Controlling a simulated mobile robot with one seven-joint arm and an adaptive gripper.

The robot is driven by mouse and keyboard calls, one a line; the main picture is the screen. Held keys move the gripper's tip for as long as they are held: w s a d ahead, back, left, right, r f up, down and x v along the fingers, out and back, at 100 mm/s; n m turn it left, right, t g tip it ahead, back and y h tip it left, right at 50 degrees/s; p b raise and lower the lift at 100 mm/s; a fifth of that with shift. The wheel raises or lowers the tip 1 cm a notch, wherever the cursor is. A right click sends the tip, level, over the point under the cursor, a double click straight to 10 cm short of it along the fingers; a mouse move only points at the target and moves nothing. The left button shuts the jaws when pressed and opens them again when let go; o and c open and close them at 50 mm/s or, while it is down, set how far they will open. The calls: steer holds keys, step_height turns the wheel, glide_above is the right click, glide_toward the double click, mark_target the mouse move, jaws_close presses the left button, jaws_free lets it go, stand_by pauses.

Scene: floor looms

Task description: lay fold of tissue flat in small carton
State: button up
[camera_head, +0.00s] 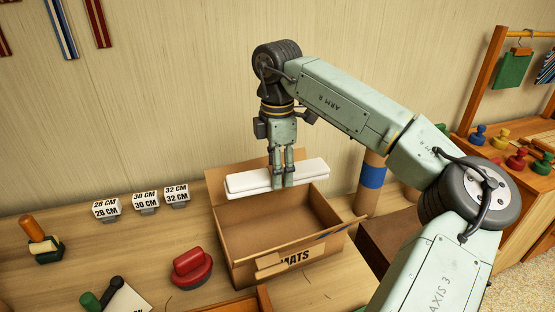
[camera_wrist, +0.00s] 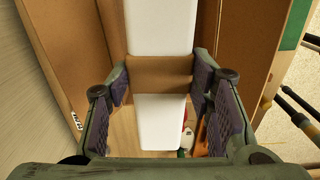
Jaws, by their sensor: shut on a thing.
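The fold of tissue (camera_head: 250,182) is a long white flat bundle, lying level and lengthwise from left to right in the head view. In the wrist view the tissue (camera_wrist: 162,25) shows a brown band across its middle, between my fingers. My gripper (camera_head: 281,182) points down and is shut on the middle of the bundle. It holds it at the back of the small carton (camera_head: 243,277), seemingly above the rim; the exact gap cannot be told. The carton is brown and open, its flaps folded out, with MATS printed on its front. The visible part of its floor is bare.
A red-handled block (camera_head: 192,267) stands left of the carton. Size blocks (camera_head: 146,202) line the bench near the wall. A brown tube with a blue band (camera_head: 373,172) stands right of the carton. Colored knobs (camera_head: 478,135) sit on the right-hand bench.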

step_height(320, 180, down, 20)
steer(key=b, duration=0.2)
steer(key=shift+s+f+b, duration=0.1)
steer(key=shift+s+b, duration=0.05)
steer(key=shift+b, duration=0.25)
stand_by(0.5)
stand_by(0.4)
steer(key=o, duration=1.2)
step_height(320, 180, up, 12)
steer(key=shift+r, duration=0.1)
stand_by(0.3)
stand_by(0.9)
